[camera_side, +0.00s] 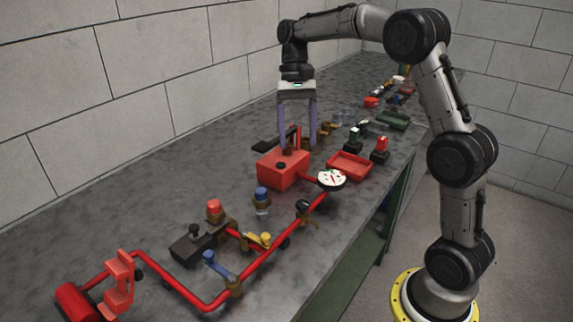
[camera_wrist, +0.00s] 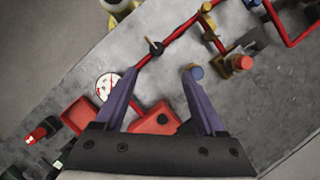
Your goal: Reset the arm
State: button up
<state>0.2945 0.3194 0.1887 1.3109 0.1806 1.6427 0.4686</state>
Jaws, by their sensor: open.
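My gripper (camera_side: 298,122) points down over the grey bench, above and just behind the red pump box (camera_side: 283,170). Its two purple fingers are spread wide with nothing between them in the wrist view (camera_wrist: 160,98). The red box (camera_wrist: 155,118) shows between the fingers there, partly covered by them. My arm arches from its yellow-ringed base at the right over to the bench. Whether the fingertips touch anything cannot be told from the side view.
A white dial gauge (camera_side: 332,179) and a red tray (camera_side: 349,165) lie right of the box. A red pipe (camera_side: 262,262) with valves runs along the front. A blue-capped part (camera_side: 262,198) stands nearby. Several small items crowd the bench's far end. A wall stands behind the bench.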

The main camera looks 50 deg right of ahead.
jog(key=s+a+r+n+t+h, duration=0.1)
jog(key=s+a+r+n+t, duration=0.1)
jog(key=s+a+r, duration=0.35)
jog(key=s+a+r+n+t+h, duration=0.1)
jog(key=s+a+r+t, duration=0.15)
jog(key=s, duration=0.65)
jog(key=s+f+n+t+h, duration=0.1)
jog(key=s+f+n+t, duration=0.3)
jog(key=s+f+n, duration=0.2)
notch_tip(320, 180, down, 2)
jog(key=shift+s+d+f, duration=0.1)
jog(key=shift+s+d, duration=0.1)
jog(key=shift+s, duration=0.75)
